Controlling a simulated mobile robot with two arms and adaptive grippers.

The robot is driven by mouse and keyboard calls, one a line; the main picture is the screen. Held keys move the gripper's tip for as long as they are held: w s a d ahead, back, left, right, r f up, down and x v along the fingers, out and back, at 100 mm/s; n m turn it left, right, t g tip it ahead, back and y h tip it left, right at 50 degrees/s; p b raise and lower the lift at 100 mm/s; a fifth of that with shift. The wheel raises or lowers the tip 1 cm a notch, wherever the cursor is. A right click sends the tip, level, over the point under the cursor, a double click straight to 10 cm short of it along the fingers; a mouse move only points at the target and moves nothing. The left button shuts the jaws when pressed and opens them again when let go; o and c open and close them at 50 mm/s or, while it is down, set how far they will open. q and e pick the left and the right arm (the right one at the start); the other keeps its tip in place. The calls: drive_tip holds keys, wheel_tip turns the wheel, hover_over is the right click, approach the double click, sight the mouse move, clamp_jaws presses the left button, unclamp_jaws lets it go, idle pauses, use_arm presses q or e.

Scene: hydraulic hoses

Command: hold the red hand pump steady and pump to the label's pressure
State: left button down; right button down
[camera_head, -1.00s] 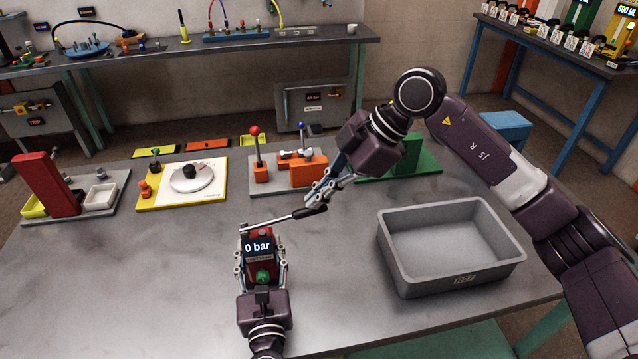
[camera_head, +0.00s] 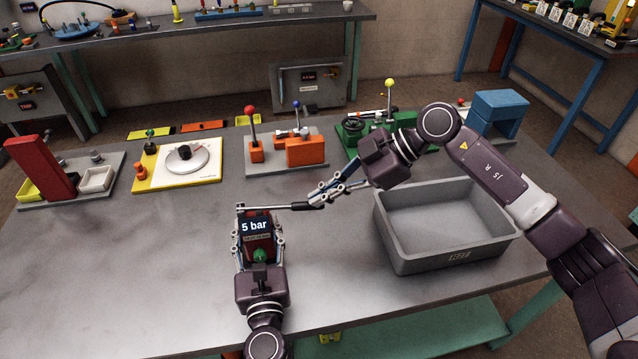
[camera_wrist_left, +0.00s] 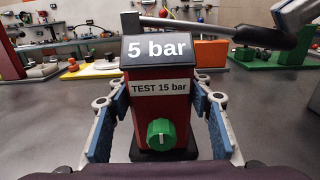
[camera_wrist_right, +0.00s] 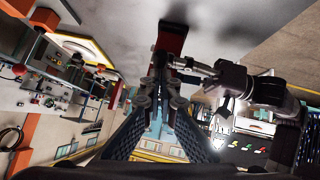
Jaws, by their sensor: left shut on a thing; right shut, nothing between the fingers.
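The red hand pump (camera_head: 258,245) stands on the grey table. Its display reads "5 bar" and its label (camera_wrist_left: 159,87) reads "TEST 15 bar". A green knob (camera_wrist_left: 161,134) sits low on its front. My left gripper (camera_head: 259,246) is shut around the pump body, one finger on each side. The pump's lever (camera_head: 275,206) runs to the right, roughly level, ending in a black grip (camera_wrist_left: 265,37). My right gripper (camera_head: 316,194) is shut with nothing between its fingers; its tips are at the black grip. I cannot tell whether they touch it.
A grey bin (camera_head: 440,258) stands right of the pump, below my right arm. An orange device with levers (camera_head: 304,151), a yellow-edged board with a dial (camera_head: 178,165) and a green device (camera_head: 360,135) stand behind. The table left of the pump is clear.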

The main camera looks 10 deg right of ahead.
drive_tip(key=shift+d+f, duration=0.15)
drive_tip(key=shift+f, duration=0.35)
drive_tip(key=a+r+v, duration=0.1)
drive_tip(key=r+v, duration=0.1)
drive_tip(key=v, duration=1.1)
drive_tip(key=shift+s, duration=0.25)
drive_tip(key=shift+a+r, duration=0.15)
drive_tip(key=shift+a, duration=0.05)
idle(1.3)
drive_tip(key=a+r+h, duration=0.3)
drive_tip(key=a+r, duration=0.2)
drive_tip(key=r, duration=0.3)
drive_tip(key=shift+s, duration=0.2)
